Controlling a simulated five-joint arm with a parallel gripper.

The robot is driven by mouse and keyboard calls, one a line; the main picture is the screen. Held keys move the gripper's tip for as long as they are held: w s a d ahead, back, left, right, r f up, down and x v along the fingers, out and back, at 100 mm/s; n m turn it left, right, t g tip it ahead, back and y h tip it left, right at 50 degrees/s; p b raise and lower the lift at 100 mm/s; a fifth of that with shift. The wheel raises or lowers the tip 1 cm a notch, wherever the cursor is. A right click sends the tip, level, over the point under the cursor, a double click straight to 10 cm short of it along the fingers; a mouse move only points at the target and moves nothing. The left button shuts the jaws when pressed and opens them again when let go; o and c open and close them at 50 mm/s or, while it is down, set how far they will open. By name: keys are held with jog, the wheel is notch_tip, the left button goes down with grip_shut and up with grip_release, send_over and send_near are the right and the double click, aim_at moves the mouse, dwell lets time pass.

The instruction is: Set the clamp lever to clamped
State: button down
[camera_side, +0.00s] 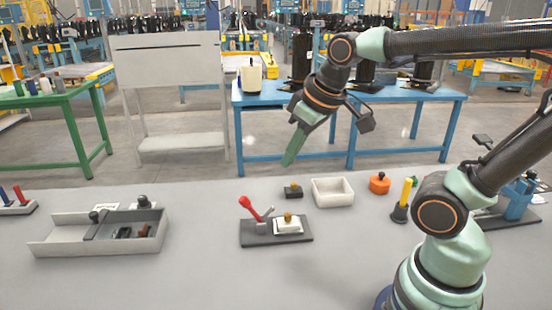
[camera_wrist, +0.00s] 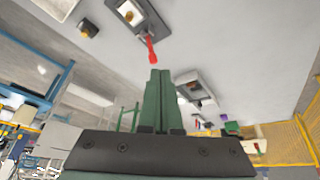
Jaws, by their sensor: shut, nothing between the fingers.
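The clamp lever (camera_side: 250,208) is red with a round tip and stands raised, slanting up and to the left. It is mounted on a dark base plate (camera_side: 300,238). A white block (camera_side: 288,228) with a brass knob sits on the plate, to the right of the lever. My gripper (camera_side: 288,164) has green fingers, pressed together and empty. It hangs above and behind the lever, apart from it. In the wrist view, the red lever (camera_wrist: 151,48) shows just beyond the shut fingertips (camera_wrist: 160,72), with its plate at the top edge.
A small dark block (camera_side: 293,193) and a white open box (camera_side: 332,193) stand behind the plate. An orange round part (camera_side: 380,184) and a yellow-handled piece (camera_side: 401,211) are to the right. A grey tray (camera_side: 70,248) with parts is at left. The front table area is clear.

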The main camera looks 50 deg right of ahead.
jog(key=w+r+n+g, duration=0.1)
jog(key=w+n+g, duration=0.1)
jog(key=w, duration=0.4)
jog(key=n+g, duration=0.4)
jog(key=n, duration=0.3)
send_over(253, 210)
jog(key=w+a, duration=0.7)
notch_tip(253, 210, down, 9)
jog(key=shift+f+n+g, duration=0.3)
jog(key=shift+f, duration=0.1)
jog(key=s+d+f, duration=0.3)
jog(key=f, duration=0.5)
jog(key=shift+s+d, duration=0.25)
jog(key=shift+d, duration=0.1)
jog(key=shift+s+r, duration=0.1)
